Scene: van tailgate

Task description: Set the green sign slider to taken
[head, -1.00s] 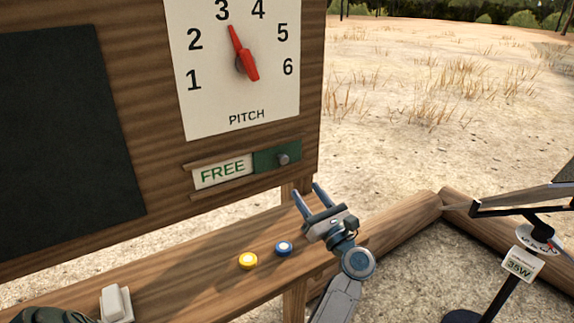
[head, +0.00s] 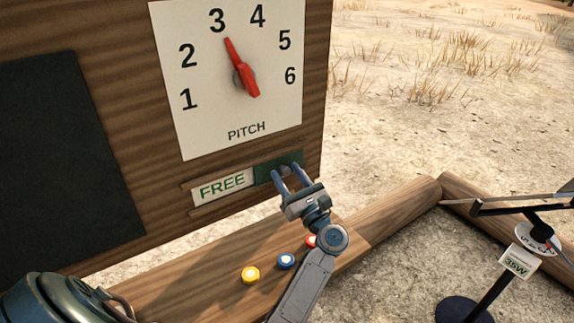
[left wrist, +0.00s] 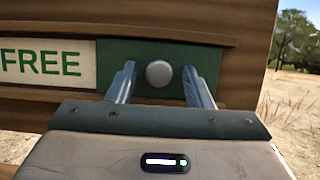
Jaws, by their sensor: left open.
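The green sign slider (head: 265,174) sits at the right end of its wooden track, under the pitch dial. The word FREE (head: 222,187) shows on the white plate to its left. In the left wrist view, the green slider (left wrist: 145,52) has a round grey knob (left wrist: 159,73). My left gripper (head: 286,171) is open in front of the slider. In the left wrist view its fingers (left wrist: 159,77) stand to the left and right of the knob, with a gap on each side. In the head view the gripper hides the knob. My right gripper is not in view.
The pitch dial (head: 200,125) with a red pointer (head: 240,70) is above. A stand with a 35W tag (head: 517,262) is at the right. A dark panel (head: 65,160) is at the left.

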